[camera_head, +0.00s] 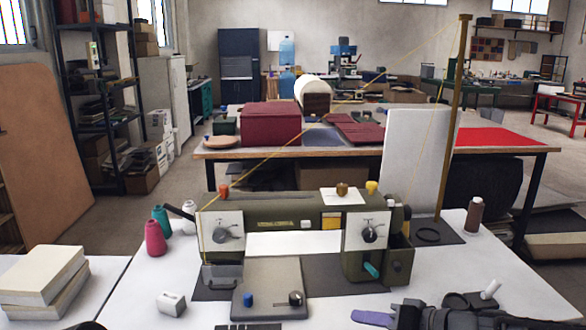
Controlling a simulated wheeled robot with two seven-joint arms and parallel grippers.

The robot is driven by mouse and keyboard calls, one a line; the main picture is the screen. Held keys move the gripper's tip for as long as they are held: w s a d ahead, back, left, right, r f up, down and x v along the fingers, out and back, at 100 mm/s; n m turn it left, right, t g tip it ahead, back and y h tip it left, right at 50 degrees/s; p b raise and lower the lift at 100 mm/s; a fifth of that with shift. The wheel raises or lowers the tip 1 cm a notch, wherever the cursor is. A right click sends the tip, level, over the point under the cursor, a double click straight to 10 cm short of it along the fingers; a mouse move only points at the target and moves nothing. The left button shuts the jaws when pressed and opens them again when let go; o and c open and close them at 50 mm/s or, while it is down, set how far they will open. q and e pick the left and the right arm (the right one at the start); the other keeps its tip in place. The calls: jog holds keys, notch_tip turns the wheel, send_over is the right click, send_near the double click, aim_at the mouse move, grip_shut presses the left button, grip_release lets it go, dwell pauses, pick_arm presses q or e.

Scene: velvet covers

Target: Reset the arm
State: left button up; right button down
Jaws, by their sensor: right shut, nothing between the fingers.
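My right gripper (398,317) is at the bottom right edge, low over the white worktable (460,270). It is shut and empty, its dark body partly cut off by the picture's lower edge. A flat purple-blue piece (372,318) lies just left of its fingertips; I cannot tell whether they touch. Of my left arm, at most a dark sliver shows at the bottom left edge; its gripper is not seen.
An olive sewing machine (275,212) fills the table's middle, with a tall thread post (452,120) behind right. Thread spools (155,238) stand left, a brown spool (474,216) right. A small white block (171,303) and stacked pale blocks (42,275) lie left. Free tabletop lies right of the machine.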

jog(key=s+a+f+m+g+h+p, duration=0.1)
jog(key=s+f+g, duration=0.1)
jog(key=s+f, duration=0.35)
jog(key=s+a+f+m+g+h+p, duration=0.1)
jog(key=s+f+g+h+p, duration=0.1)
jog(key=f, duration=0.7)
jog(key=s+a+f+g+h+p, duration=0.1)
jog(key=s+f+g, duration=0.1)
jog(key=s+f, duration=0.35)
jog(key=s+a+f+g+h+p, duration=0.1)
jog(key=s+a+f+p, duration=0.3)
jog(key=s+f, duration=0.7)
jog(key=s+h, duration=0.1)
jog(key=s, duration=0.2)
jog(key=shift+a+f+g+h, duration=0.25)
jog(key=shift+a+g+h, duration=0.05)
jog(key=shift+a, duration=0.05)
jog(key=shift+s, duration=0.1)
